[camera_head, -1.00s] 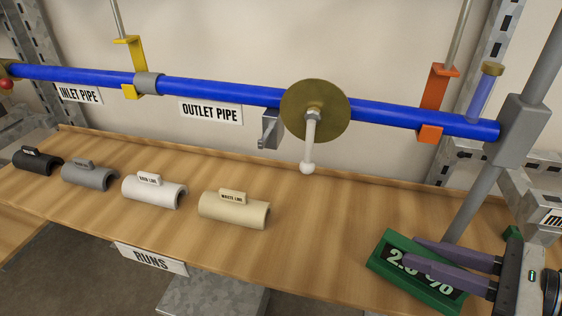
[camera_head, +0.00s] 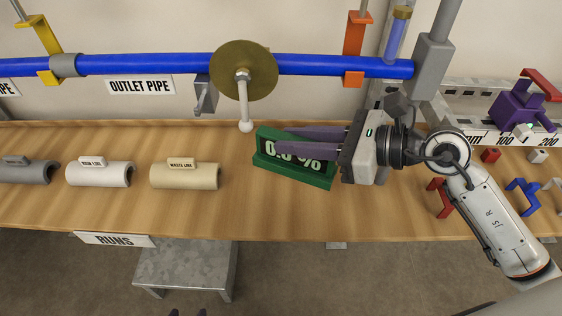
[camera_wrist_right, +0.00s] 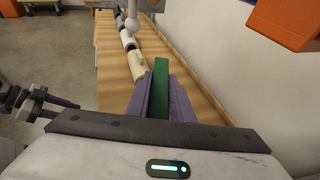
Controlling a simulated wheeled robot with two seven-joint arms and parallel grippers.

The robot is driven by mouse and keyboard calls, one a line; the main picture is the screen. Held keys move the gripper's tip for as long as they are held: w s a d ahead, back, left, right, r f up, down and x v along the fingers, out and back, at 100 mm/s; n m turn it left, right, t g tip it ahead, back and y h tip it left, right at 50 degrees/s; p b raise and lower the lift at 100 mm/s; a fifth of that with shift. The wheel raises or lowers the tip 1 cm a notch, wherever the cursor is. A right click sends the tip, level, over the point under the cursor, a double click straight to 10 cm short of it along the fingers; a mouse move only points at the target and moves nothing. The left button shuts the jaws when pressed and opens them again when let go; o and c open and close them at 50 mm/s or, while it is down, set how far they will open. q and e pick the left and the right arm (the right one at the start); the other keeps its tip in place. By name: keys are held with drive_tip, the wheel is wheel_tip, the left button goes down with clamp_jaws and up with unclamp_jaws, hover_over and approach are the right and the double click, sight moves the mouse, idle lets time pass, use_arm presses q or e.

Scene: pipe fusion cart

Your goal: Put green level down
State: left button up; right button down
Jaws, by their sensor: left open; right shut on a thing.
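The green level (camera_head: 292,170) is at the middle of the wooden bench in the head view, and its display seems to read 0.0 %. My right gripper (camera_head: 285,143) comes from the right and is shut on the level, with purple fingers along its faces. In the right wrist view the green level (camera_wrist_right: 160,88) sits between the two purple fingers. The level is at or just above the bench top; I cannot tell if it touches. Only the dark fingertips of my left gripper (camera_head: 188,313) show at the bottom edge, apart and empty.
The wooden bench (camera_head: 230,222) is clear around the level. A cream sleeve (camera_head: 185,177) and a white sleeve (camera_head: 98,175) lie to its left. The blue pipe (camera_head: 150,63) with a brass disc (camera_head: 244,70) and white-knobbed lever (camera_head: 246,126) is behind. A red bracket (camera_head: 440,198) lies right.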

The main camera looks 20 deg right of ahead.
sight(295, 168)
wheel_tip(295, 168, down, 7)
drive_tip(key=shift+r+b, duration=0.1)
drive_tip(key=shift+b, duration=0.45)
drive_tip(key=shift+f, duration=0.3)
drive_tip(key=c, duration=1.6)
unclamp_jaws()
drive_tip(key=shift+o, duration=0.2)
